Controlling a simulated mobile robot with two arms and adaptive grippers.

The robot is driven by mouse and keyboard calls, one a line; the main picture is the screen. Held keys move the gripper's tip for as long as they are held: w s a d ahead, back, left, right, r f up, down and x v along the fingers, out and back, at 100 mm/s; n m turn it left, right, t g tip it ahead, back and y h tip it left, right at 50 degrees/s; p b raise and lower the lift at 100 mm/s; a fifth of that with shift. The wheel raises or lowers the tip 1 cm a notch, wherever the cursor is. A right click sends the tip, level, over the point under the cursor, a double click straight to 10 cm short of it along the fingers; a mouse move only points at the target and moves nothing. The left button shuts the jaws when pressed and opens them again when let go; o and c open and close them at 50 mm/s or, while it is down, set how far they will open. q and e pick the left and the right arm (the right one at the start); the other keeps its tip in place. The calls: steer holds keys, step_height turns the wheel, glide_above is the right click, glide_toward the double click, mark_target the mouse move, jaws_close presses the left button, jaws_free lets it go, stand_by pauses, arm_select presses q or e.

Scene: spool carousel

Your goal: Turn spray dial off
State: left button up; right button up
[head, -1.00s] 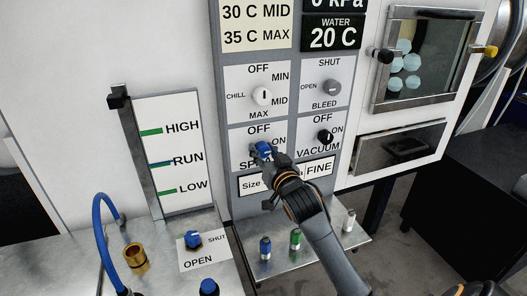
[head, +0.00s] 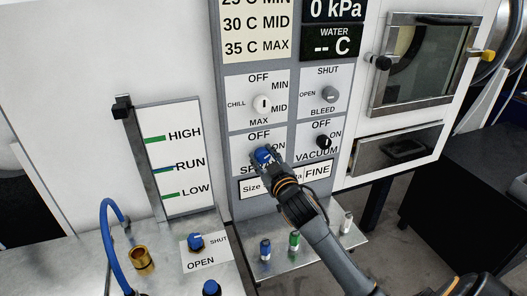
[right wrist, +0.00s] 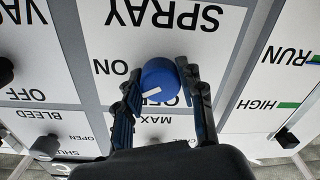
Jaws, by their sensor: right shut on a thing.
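The blue spray dial (head: 263,155) is on the grey control panel, beside OFF and ON labels. My right gripper (head: 265,158) reaches up to it from the lower right and covers part of the SPRAY label. In the right wrist view, which is upside down, the round blue dial (right wrist: 161,78) sits between the two dark fingers, which are closed on its sides. Its white mark points to the picture's lower left, apparently between ON and OFF. My left gripper is not in view.
The black vacuum dial (head: 324,142) is close on the right, the white chill dial (head: 262,103) above. The water display (head: 338,47) reads "-- C". Several small bottles stand on the shelf (head: 318,251) below. A blue valve knob (head: 195,241) is at lower left.

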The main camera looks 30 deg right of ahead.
steer(key=n+p, duration=0.3)
steer(key=n, duration=0.3)
steer(key=shift+r, duration=0.15)
steer(key=n+p, duration=0.2)
steer(key=n, duration=0.3)
steer(key=shift+n, duration=0.3)
steer(key=o, duration=1.2)
steer(key=v, duration=1.2)
steer(key=shift+a, duration=0.15)
